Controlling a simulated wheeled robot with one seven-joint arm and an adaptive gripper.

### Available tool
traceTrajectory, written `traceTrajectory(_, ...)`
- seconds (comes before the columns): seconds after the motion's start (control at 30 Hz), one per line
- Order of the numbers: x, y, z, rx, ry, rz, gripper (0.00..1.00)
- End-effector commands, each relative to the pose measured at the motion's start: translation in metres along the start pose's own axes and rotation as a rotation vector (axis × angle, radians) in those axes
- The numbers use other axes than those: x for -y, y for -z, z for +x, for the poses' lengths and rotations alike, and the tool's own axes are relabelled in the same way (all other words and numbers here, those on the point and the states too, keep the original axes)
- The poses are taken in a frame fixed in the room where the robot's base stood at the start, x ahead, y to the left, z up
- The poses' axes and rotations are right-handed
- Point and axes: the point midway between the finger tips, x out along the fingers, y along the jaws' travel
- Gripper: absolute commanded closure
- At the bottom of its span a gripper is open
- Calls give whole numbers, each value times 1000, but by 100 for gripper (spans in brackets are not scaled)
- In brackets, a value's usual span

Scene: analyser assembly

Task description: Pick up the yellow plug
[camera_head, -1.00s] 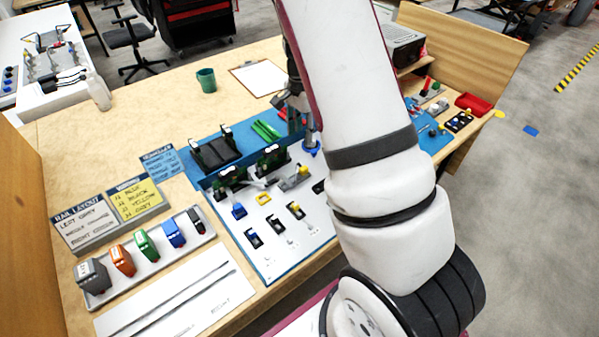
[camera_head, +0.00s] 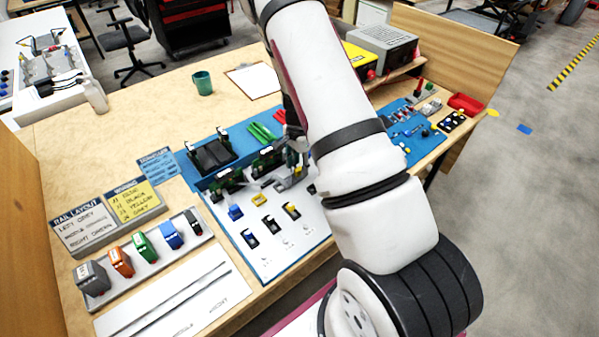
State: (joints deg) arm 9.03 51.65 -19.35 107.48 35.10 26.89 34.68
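Two small yellow pieces lie on the white board (camera_head: 268,258), and I cannot tell for sure which is the yellow plug. One is a flat, ring-like yellow piece (camera_head: 258,199). The other is a yellow piece (camera_head: 291,209) in a black holder to its right and slightly nearer. My gripper (camera_head: 296,155) is above the back right part of the board, near the green modules, beyond and above both yellow pieces. My arm partly covers it, and its fingers are too small and dark to read.
A blue plug (camera_head: 236,211) and black holders (camera_head: 249,238) are on the board. Dark modules (camera_head: 213,154) and green strips (camera_head: 262,132) lie behind. Coloured blocks (camera_head: 146,245) stand in a tray at left.

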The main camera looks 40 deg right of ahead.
Motion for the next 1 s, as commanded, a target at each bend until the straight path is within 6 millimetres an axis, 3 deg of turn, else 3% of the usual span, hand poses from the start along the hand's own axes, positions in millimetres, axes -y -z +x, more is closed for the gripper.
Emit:
traceTrajectory(0.33, 0, 0, 8, 0, 1, -1, 64)
traceTrajectory(0.5, 0, 0, 8, 0, 0, -1, 98)
traceTrajectory(1.0, 1, 0, 2, -1, 1, 0, 98)
